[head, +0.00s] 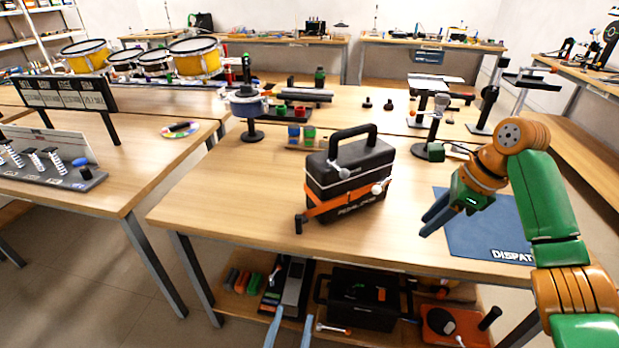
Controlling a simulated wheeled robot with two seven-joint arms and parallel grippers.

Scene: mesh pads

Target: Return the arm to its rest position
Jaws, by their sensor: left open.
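My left gripper (288,328) shows only as two blue fingertips at the bottom edge, spread apart with nothing between them. The rest of that arm is out of view. My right gripper (422,227), on the green and orange arm from the right, points left and down near the left edge of the blue dispatch mat (483,240). Its blue fingers lie close together in the picture, and I cannot tell their gap. No held object shows in it. A black toolbox (350,180) with an orange band stands upright on the table, left of the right gripper and apart from it.
The wooden table (240,215) is bare at its front left. A lower shelf holds a black case (362,300) and other tools. A round blue device on a stand (247,105) and small cups stand behind the toolbox. Lamp-like stands (430,125) rise at the back right.

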